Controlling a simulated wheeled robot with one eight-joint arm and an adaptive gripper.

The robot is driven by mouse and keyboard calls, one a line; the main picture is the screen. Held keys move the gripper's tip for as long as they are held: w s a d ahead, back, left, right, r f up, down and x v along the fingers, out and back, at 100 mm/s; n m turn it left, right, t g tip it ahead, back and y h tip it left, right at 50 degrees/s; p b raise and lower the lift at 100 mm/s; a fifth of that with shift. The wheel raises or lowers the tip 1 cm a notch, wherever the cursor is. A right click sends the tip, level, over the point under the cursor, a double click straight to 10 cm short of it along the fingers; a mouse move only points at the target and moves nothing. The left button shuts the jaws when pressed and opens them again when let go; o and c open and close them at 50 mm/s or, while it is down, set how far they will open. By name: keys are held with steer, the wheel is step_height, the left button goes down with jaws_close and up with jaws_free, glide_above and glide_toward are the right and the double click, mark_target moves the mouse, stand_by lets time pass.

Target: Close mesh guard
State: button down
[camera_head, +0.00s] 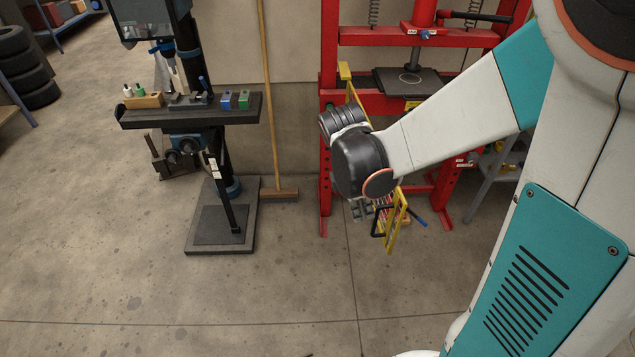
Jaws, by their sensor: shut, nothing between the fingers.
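The mesh guard (395,229) is a yellow-framed panel on the red press (325,120). It stands swung out from the press front towards me, seen nearly edge-on. Its upper far corner shows by the left press post, and its near lower end shows below my wrist. My forearm and wrist hide its middle. A black handle (376,222) sits at its near end. My gripper (361,209) is partly hidden below my wrist, on the left side of the guard near the handle. It is shut and holds nothing. I cannot tell whether it touches the guard.
A drill press with a table (190,112) and a base plate (222,232) stands to the left. A broom (270,110) leans on the wall between the machines. Stacked tyres (25,70) are at the far left. The front floor is clear.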

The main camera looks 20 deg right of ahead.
steer(key=s+d+f+b, duration=0.1)
steer(key=d+f+b, duration=0.3)
steer(key=d+f, duration=0.2)
steer(key=shift+f, duration=0.9)
steer(key=shift+s, duration=0.1)
